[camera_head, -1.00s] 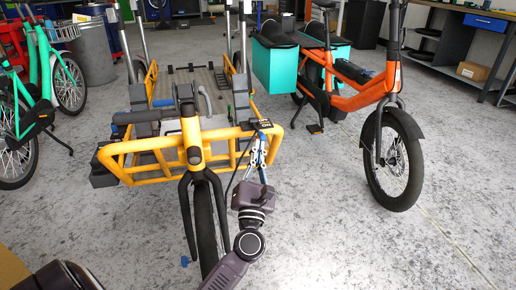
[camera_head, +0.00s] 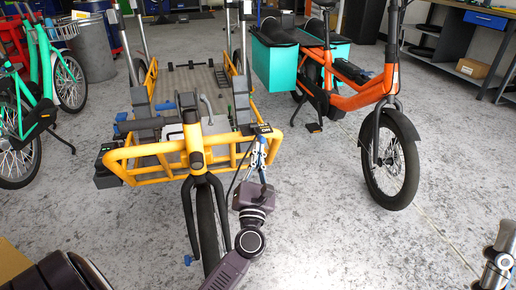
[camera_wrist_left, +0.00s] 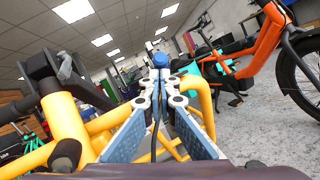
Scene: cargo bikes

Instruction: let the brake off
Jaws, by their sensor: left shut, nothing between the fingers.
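The yellow cargo bike (camera_head: 172,147) stands in front of me, its dark fork and front wheel (camera_head: 207,225) facing me. A curved grey lever (camera_head: 206,107) shows near its head tube; I cannot tell whether it is the brake. My left gripper (camera_head: 262,142) is shut and empty at the right end of the yellow front rail, just below a black part with a yellow label (camera_head: 261,129). In the left wrist view the blue-padded fingers (camera_wrist_left: 158,80) meet close to a blue knob (camera_wrist_left: 160,60); contact is unclear. A grey metal piece, likely of my right arm, shows at the bottom right edge.
An orange bike (camera_head: 358,93) with teal panniers (camera_head: 275,66) stands to the right. A teal bike (camera_head: 38,110) and a grey bin (camera_head: 90,48) stand to the left. A workbench (camera_head: 470,45) is at the back right. The floor (camera_head: 330,235) at the front right is clear.

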